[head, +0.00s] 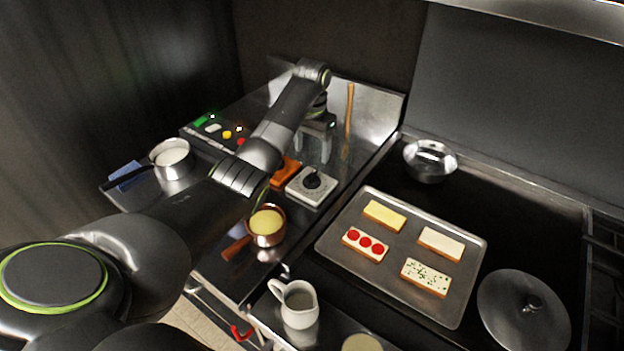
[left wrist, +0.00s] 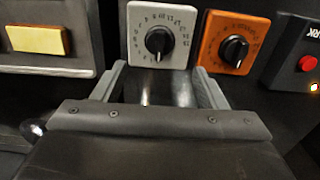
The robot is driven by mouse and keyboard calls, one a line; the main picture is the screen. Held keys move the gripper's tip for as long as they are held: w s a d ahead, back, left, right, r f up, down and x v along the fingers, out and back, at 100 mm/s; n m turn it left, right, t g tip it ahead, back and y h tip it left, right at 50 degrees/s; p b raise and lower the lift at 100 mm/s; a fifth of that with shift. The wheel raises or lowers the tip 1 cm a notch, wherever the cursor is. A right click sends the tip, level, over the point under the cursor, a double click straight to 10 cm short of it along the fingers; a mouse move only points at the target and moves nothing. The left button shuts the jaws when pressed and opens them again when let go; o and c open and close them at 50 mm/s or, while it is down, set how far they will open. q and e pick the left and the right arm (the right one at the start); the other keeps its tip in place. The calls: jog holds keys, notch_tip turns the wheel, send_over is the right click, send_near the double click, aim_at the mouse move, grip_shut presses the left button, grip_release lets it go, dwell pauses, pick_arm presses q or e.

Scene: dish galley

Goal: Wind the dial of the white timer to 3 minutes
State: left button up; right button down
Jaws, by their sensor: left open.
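The white timer (head: 325,194) lies on the steel counter, with a black dial (head: 312,180) on its numbered face. In the left wrist view the white timer (left wrist: 182,60) is straight ahead at the top, its dial (left wrist: 158,41) in plain sight. The number that the dial points to is too small to read surely. An orange timer (head: 287,172) lies beside it and also shows in the left wrist view (left wrist: 245,24). My left gripper (head: 312,156) is open and empty, fingers pointing down behind the timers. In the left wrist view its fingertips (left wrist: 162,77) are apart, below the white timer.
A button panel (head: 205,138) lies left of the timers. A copper pan (head: 267,238) and a white jug (head: 299,310) stand nearer. A steel pan (head: 172,172) is at left. A tray (head: 325,243) of toasts lies right, a wooden spoon (head: 350,105) behind.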

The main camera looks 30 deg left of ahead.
aim_at(312, 174)
pick_arm(q)
notch_tip(312, 174, down, 4)
jog(key=shift+s+r+p, duration=0.1)
jog(key=shift+r+p, duration=0.15)
jog(key=shift+p, duration=0.1)
notch_tip(312, 174, down, 6)
jog(key=shift+r, duration=0.1)
pick_arm(e)
jog(key=shift+w+a+r, duration=0.25)
jog(key=shift+a+r, duration=0.05)
jog(key=shift+r, duration=0.15)
jog(key=shift+w+a+r, duration=0.25)
jog(key=shift+a+r, duration=0.05)
jog(key=shift+r, duration=0.15)
jog(key=shift+d, duration=0.1)
pick_arm(q)
jog(key=shift+c, duration=1.1)
jog(key=c, duration=0.8)
pick_arm(e)
jog(key=shift+d, duration=0.2)
